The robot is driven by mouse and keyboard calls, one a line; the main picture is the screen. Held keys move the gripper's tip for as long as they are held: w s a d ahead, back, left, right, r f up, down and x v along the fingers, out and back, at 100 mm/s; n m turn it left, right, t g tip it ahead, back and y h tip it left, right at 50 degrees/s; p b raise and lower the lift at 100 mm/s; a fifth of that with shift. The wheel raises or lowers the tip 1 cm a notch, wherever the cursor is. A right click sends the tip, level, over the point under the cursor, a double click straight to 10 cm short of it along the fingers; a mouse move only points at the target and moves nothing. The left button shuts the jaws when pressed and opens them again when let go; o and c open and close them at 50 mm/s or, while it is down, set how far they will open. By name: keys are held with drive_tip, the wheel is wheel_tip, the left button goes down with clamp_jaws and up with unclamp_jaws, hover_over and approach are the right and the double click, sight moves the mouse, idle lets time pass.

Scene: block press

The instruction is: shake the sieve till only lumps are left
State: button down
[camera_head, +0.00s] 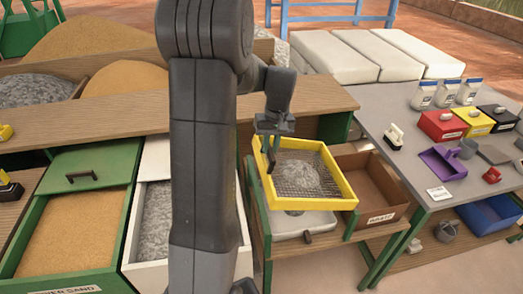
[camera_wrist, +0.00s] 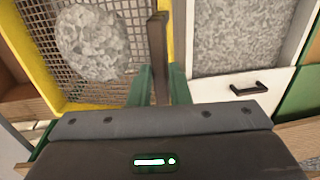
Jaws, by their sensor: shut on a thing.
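The sieve (camera_head: 334,203) has a yellow frame and a wire mesh, and it also shows in the wrist view (camera_wrist: 46,95). A rounded heap of pale grey material (camera_head: 298,176) lies on its mesh, and fills the upper left of the wrist view (camera_wrist: 92,42). I cannot tell how much of the heap is lumps. My gripper (camera_head: 271,130) is at the sieve's back left edge, shut on its dark handle (camera_wrist: 158,45). The sieve is above a pale tray (camera_head: 305,222) on a green-legged stand; the tray's inside is mostly hidden.
A brown waste box (camera_head: 368,182) stands right of the sieve. A white bin of grey material (camera_head: 154,222) and a green bin of sand (camera_head: 75,235) are at left. The grey table (camera_head: 440,160) at right holds colored boxes and jars. White sacks (camera_head: 365,55) lie behind.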

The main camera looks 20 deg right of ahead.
drive_tip(key=shift+s+d+r, duration=0.15)
drive_tip(key=shift+d+r, duration=0.5)
drive_tip(key=c, duration=1.6)
unclamp_jaws()
drive_tip(key=shift+c, duration=0.2)
drive_tip(key=shift+o, duration=1.2)
drive_tip(key=shift+s+d+f, duration=0.1)
drive_tip(key=shift+d, duration=0.2)
drive_tip(key=shift+a, duration=0.2)
wheel_tip(320, 180, up, 14)
drive_tip(key=d+b, duration=0.1)
drive_tip(key=shift+s+d, duration=0.15)
drive_tip(key=shift+d, duration=0.15)
